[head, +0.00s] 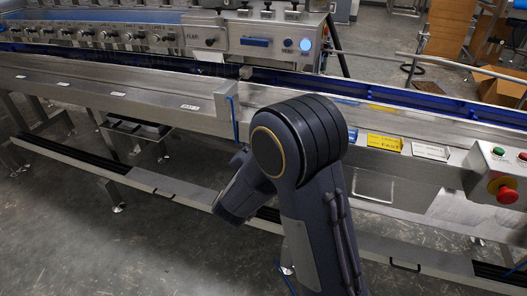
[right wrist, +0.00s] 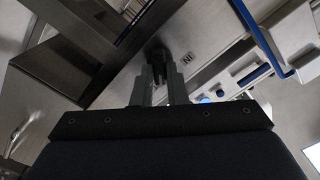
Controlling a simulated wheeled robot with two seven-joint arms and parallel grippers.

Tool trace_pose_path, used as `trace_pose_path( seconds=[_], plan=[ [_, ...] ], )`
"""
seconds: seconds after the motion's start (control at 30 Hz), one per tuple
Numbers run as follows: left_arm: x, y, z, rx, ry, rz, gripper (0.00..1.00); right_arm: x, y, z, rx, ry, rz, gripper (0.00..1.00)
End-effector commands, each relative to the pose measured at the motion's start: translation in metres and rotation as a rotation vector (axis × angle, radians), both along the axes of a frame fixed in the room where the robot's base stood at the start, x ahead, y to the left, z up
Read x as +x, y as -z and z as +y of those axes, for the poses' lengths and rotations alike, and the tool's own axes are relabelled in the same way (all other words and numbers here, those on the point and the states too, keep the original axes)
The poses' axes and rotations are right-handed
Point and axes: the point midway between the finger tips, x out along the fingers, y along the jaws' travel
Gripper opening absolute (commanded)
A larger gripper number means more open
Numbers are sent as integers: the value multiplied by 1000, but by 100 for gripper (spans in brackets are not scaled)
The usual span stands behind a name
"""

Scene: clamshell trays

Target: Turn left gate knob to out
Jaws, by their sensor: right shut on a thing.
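In the right wrist view, my right gripper (right wrist: 160,72) is shut on a small dark knob (right wrist: 157,48) on a bare metal panel. Most of the knob is hidden between the fingers, so which way it points cannot be told. A label that seems to read "IN" (right wrist: 187,58) is just right of the fingers. In the head view my right arm bends down in front of the machine. Its gripper and the knob are hidden there. My left gripper is in neither view.
A blue bent bar (right wrist: 262,40) is close to the right of the gripper in the wrist view. In the head view, a red emergency button (head: 505,193) stands at the right on the long metal machine. A lower rail (head: 130,178) runs along its front, with open floor before it.

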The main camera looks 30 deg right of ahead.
Motion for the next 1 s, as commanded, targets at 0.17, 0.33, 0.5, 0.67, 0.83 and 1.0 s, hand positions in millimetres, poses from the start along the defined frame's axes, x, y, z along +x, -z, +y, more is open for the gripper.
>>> trace_pose_path(
  seconds=[0.17,0.33,0.5,0.67,0.83,1.0],
  plan=[
    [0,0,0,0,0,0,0,0,2,1,4,-2,3,0],
    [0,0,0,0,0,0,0,0,1,1,3,-2,2,34],
    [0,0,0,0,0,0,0,0,1,0,2,-1,1,35],
    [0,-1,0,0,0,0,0,-2,0,3,1,-1,1,35],
    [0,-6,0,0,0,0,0,-16,-1,20,1,-5,2,35],
    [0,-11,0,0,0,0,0,-35,0,43,1,-5,4,35]
  ],
)
